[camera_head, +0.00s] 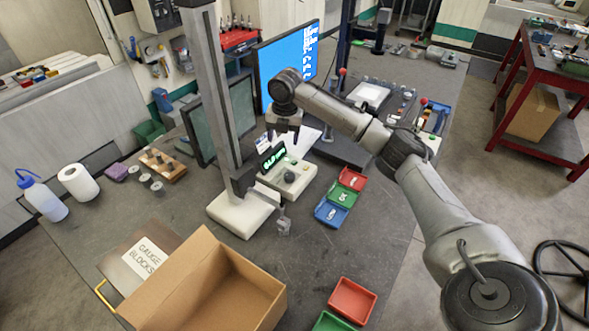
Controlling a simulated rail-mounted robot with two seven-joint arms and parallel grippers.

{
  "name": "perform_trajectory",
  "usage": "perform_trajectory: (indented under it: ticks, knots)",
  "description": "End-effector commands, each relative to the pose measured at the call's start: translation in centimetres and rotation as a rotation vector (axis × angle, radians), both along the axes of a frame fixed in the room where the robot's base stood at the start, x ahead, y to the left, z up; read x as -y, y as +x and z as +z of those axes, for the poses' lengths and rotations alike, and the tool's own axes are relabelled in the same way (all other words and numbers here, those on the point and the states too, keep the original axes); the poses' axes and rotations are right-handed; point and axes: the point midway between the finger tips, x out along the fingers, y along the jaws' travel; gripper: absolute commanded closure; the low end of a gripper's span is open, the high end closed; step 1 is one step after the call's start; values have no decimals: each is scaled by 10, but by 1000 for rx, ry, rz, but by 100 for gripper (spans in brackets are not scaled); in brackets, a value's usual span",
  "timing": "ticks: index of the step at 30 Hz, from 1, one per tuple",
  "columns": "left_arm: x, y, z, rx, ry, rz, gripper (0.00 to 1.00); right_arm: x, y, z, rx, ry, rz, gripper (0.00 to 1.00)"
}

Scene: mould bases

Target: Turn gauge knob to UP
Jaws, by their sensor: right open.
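The gauge's electronic box (297,183) is pale, with a small dark round knob (290,177) on its top and a dark display (272,156) with green digits at its back. Which way the knob points is too small to tell. My right gripper (283,137) is open and empty, pointing down. In the picture it is just above the display and apart from the knob. A tall grey gauge column (207,80) rises from a white base (241,212) left of the box. My left gripper is not in view.
Red, green and blue trays (352,180) lie right of the box. An open cardboard box (205,285) and a gauge blocks case (145,256) are at the front. A monitor (290,60) stands behind. The bench between the box and the front trays is clear.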

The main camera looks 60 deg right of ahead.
Motion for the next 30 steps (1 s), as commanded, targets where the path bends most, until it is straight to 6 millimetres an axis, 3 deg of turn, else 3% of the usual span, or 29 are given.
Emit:
perform_trajectory:
  ticks: [6,21,30]
  knots:
    - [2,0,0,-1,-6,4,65,5,-15,-30,-86,-8,30,35]
    - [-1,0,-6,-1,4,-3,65,4,-15,-117,-84,-8,28,35]
    - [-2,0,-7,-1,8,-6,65,5,-14,-150,-80,-8,29,35]
